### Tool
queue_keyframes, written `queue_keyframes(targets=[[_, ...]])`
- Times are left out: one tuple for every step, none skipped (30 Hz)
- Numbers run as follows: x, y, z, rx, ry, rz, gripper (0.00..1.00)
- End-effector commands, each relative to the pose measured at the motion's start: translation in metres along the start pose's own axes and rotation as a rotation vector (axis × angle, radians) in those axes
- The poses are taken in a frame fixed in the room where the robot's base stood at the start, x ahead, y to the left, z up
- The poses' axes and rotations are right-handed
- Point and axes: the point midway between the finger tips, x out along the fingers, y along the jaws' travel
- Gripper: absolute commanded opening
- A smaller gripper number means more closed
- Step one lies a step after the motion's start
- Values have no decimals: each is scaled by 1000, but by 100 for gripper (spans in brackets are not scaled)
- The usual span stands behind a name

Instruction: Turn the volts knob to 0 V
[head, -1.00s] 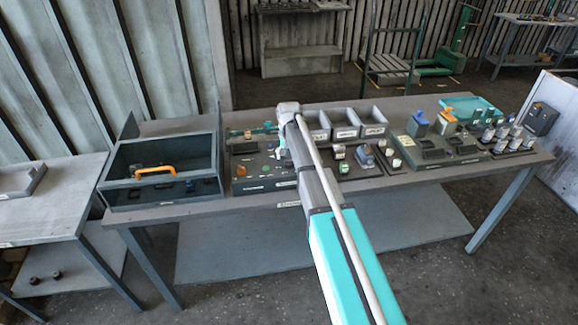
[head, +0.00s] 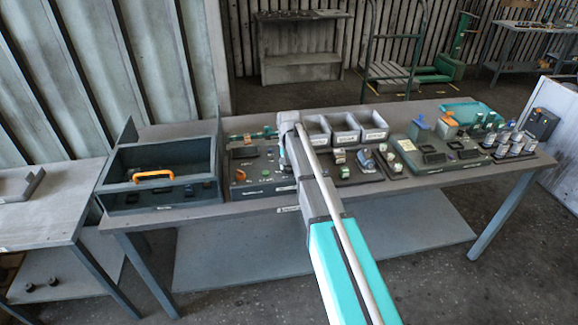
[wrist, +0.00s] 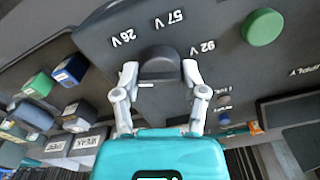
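The volts knob (wrist: 160,64) is dark and sits on a dark grey panel in the wrist view. I see no 0 V label, and where the knob points is unclear. My gripper (wrist: 160,72) has one pale finger on each side of the knob, very close to it. I cannot tell whether the fingers press on it. In the head view my arm hides the knob and the fingertips; the panel (head: 262,190) shows beside my arm.
A green button (wrist: 262,27) is on the same panel. Coloured blocks (wrist: 70,70) and grey bins (head: 345,126) are near. In the head view, an open grey box with an orange handle (head: 153,175) stands left of the panel, and other fixtures (head: 440,150) stand right.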

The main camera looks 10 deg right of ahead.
Motion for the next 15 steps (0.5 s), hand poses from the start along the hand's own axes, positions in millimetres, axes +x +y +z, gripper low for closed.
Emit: queue_keyframes(targets=[[0,0,0,0,0,0,35],[0,0,0,0,0,0,30],[0,0,0,0,0,0,22],[0,0,0,0,0,0,17],[0,0,0,0,0,0,11],[0,0,0,0,0,0,5],[0,0,0,0,0,0,5],[0,0,0,-1,0,0,5],[0,0,0,-3,0,0,5],[0,0,0,-7,0,0,5],[0,0,0,-12,0,0,4],[0,0,0,-22,0,0,4],[0,0,0,-34,0,0,4],[0,0,0,-46,0,0,4],[0,0,0,-67,0,0,4]])
